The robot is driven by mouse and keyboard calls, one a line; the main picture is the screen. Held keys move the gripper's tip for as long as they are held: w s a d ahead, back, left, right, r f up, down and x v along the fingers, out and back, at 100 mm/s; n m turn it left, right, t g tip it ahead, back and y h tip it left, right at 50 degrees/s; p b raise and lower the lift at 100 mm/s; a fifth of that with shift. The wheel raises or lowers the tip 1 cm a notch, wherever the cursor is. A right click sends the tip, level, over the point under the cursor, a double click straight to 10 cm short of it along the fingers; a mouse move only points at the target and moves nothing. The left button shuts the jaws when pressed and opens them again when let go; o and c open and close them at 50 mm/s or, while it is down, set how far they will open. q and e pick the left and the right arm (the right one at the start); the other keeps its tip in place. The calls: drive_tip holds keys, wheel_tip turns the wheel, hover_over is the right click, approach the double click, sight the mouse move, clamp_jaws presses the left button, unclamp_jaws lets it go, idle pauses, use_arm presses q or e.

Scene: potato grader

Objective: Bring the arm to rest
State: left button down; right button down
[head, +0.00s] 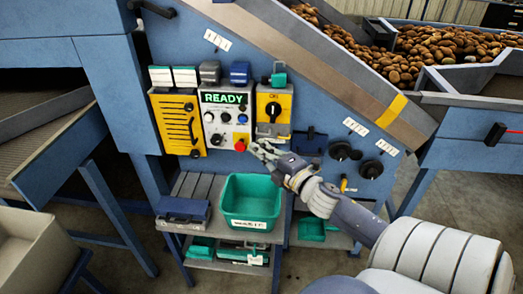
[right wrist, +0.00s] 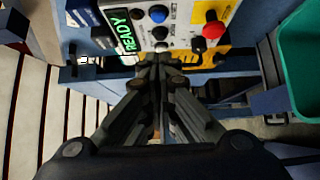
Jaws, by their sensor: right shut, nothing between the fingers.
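My right arm (head: 358,218) reaches in from the lower right in the head view. Its gripper (head: 258,150) is in front of the control panel (head: 215,126), just below and right of the red knob (head: 240,145). In the right wrist view the gripper (right wrist: 160,60) has its fingers together and holds nothing. The fingertips point at the panel's lower edge; I cannot tell whether they touch it. The panel display reads READY in green. My left gripper is not in view.
A green bin (head: 251,198) stands on the shelf below the panel, beside a blue box (head: 183,210). A yellow switch box (head: 274,104) and black knobs (head: 371,169) are on the blue machine. Potatoes (head: 420,48) fill the upper right conveyor.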

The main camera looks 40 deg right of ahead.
drive_tip(key=shift+s+r, duration=0.1)
drive_tip(key=shift+s, duration=0.1)
idle(0.5)
drive_tip(key=s+a+f+m+g+h, duration=0.1)
drive_tip(key=s+a+f+m+g, duration=0.4)
drive_tip(key=f, duration=0.3)
drive_tip(key=s+a+f+m+g+h, duration=0.1)
drive_tip(key=s+a+f+m+g, duration=0.25)
drive_tip(key=s+f+m, duration=0.3)
drive_tip(key=s+a+f+m+g+y, duration=0.2)
drive_tip(key=s+a+g, duration=0.1)
drive_tip(key=s+a, duration=0.35)
drive_tip(key=s+a+f+m+g+y, duration=0.2)
drive_tip(key=s+a+f+g, duration=0.1)
drive_tip(key=s+a, duration=0.4)
wheel_tip(320, 180, down, 26)
drive_tip(key=g, duration=0.1)
drive_tip(key=s+d+f+g, duration=0.1)
drive_tip(key=s+d+f, duration=0.1)
drive_tip(key=s+f, duration=1.4)
drive_tip(key=shift+s+d+n+h, duration=0.15)
drive_tip(key=shift+s+n+h, duration=0.25)
drive_tip(key=shift+s, duration=0.4)
